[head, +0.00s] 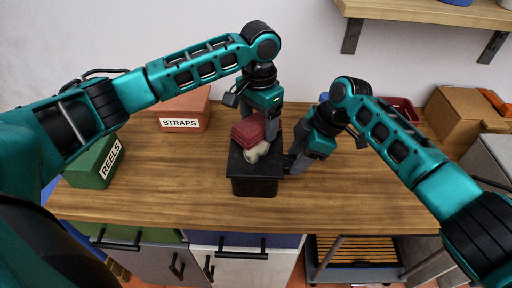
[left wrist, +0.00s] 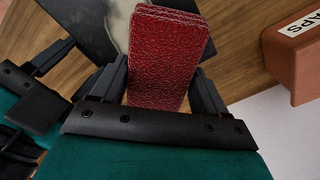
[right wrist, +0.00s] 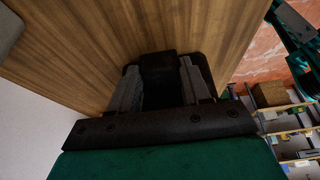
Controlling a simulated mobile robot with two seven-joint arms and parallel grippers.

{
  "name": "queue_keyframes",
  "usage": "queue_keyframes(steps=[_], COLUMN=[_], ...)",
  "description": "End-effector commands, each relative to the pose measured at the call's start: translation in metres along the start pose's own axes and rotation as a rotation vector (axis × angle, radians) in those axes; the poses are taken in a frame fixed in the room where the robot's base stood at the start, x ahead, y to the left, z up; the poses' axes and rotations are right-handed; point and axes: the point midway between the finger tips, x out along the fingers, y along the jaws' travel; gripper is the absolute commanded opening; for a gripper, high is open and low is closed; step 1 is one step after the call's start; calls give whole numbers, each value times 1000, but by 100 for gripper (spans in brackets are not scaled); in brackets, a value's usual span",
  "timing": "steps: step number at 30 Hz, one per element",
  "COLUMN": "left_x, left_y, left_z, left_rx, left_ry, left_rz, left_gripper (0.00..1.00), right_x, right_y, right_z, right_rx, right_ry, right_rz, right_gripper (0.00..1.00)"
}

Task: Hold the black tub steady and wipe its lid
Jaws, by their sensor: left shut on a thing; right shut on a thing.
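The black tub (head: 255,187) stands upright on the wooden worktop, its lid facing up. A pale patch (head: 258,152) shows on the lid, partly covered; it also shows in the left wrist view (left wrist: 119,18). My left gripper (head: 269,122) is shut on a dark red folded cloth (head: 247,131), at the lid beside and over the pale patch. The red cloth fills the jaws in the left wrist view (left wrist: 165,55). My right gripper (head: 292,161) is shut on the tub's right side; a dark part of the tub (right wrist: 158,66) lies between its fingers in the right wrist view.
A green REELS box (head: 93,165) stands at the left, and an orange-brown STRAPS box (head: 185,111) at the back left. A dark red bin (head: 402,112) and a cardboard box (head: 455,118) are at the back right. The worktop in front of and left of the tub is clear.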

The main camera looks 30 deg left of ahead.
Motion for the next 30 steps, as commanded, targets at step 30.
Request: queue_keyframes(steps=[30], left_x=[1], left_y=[17], left_z=[14], left_rx=[3], left_ry=[1], left_rz=[2], left_gripper=[42], right_x=[4], right_y=[-2], right_z=[3], right_rx=[5], right_ry=[-5], right_rz=[-9], right_gripper=[0])
